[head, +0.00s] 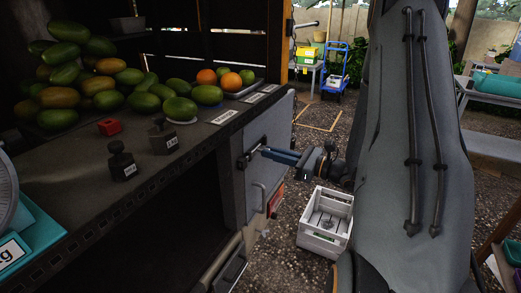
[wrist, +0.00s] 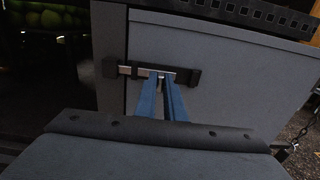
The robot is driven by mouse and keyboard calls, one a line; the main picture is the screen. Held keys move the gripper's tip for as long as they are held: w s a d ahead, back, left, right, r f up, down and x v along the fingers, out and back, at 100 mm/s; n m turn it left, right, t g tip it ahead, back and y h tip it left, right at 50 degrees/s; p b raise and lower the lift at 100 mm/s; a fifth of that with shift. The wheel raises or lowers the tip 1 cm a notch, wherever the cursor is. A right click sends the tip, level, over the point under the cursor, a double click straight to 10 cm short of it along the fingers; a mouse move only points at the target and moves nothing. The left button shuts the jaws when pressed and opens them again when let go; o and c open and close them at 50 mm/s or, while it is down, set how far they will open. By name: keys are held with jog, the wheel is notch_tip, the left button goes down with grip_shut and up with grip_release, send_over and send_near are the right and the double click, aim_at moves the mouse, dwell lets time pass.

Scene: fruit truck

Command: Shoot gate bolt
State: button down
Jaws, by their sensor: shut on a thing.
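The gate bolt (wrist: 140,71) is a pale metal bar lying level in dark brackets on a grey gate panel (wrist: 225,48). The bar reaches left across the dark gap at the panel's edge, to a dark piece (wrist: 109,67) on the frame. My gripper (wrist: 161,77) has its two blue fingers closed together at the bolt, near the bar's middle. The part they grip is mostly hidden between the fingertips. In the head view my gripper (head: 264,150) meets the bolt (head: 246,156) on the grey panel (head: 266,127) from the right.
A dark counter (head: 75,190) holds mangoes (head: 62,95), oranges (head: 207,77) and black weights (head: 122,161). A handle (head: 259,197) sits on the panel below the bolt. A white crate (head: 326,244) stands on the gravel below my arm. Open gravel lies behind it.

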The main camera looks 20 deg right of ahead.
jog(key=shift+s+a, duration=0.15)
jog(key=c, duration=1.8)
grip_release()
jog(key=shift+c, duration=0.2)
jog(key=p+v, duration=0.1)
jog(key=v, duration=0.6)
